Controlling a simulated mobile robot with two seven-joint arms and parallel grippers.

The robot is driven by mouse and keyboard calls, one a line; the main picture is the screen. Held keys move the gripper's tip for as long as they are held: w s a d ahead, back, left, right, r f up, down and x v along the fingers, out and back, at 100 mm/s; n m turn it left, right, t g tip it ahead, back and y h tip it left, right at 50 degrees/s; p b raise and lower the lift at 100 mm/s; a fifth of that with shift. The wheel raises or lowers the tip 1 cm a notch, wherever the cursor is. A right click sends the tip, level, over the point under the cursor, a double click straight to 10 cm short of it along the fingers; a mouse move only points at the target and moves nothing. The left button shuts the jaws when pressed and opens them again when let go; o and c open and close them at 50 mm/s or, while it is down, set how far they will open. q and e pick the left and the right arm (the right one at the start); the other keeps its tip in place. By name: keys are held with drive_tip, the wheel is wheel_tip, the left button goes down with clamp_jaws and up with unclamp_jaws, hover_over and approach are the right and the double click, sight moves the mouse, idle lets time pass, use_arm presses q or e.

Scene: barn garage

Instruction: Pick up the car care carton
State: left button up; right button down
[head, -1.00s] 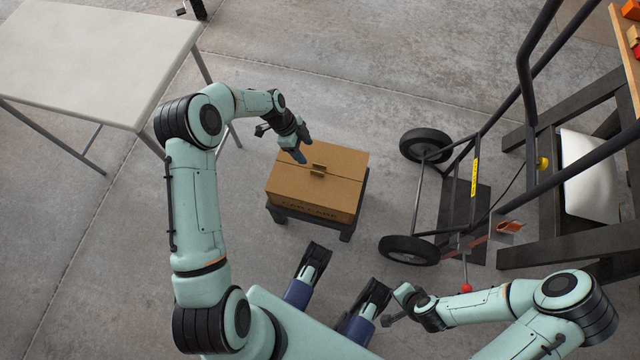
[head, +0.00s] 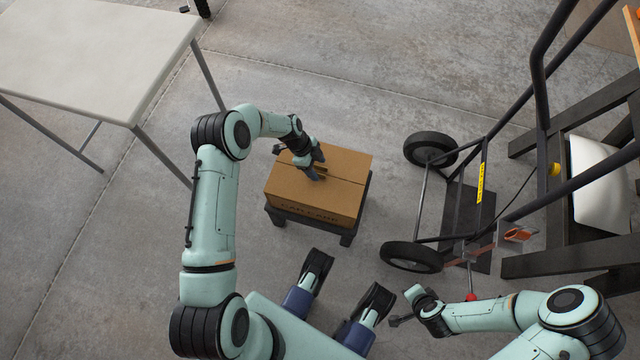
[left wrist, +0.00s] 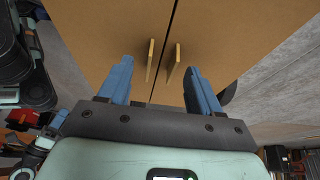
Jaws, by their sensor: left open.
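The car care carton (head: 338,193) is a brown cardboard box with dark lettering on its near side. It sits on a low dark stool (head: 346,239). Two upright tabs stand at the middle of its top; they show in the left wrist view as a left tab (left wrist: 150,60) and a right tab (left wrist: 174,62). My left gripper (head: 317,168) is over the carton's top. In the left wrist view its blue fingers (left wrist: 158,85) are open, one on each side of the tabs, with gaps between. My right gripper (head: 400,308) is low, near my base, its jaws unclear.
A black hand truck (head: 464,215) with two wheels stands to the right of the carton. A pale table (head: 95,55) is at the upper left. A dark wooden frame with a white sack (head: 598,185) is at the far right. Concrete floor is clear behind the carton.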

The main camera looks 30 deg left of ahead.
use_arm(q)
drive_tip(key=shift+w+d+f, duration=0.1)
drive_tip(key=shift+d+f, duration=0.15)
drive_tip(key=shift+f, duration=0.25)
clamp_jaws()
drive_tip(key=shift+r, duration=0.15)
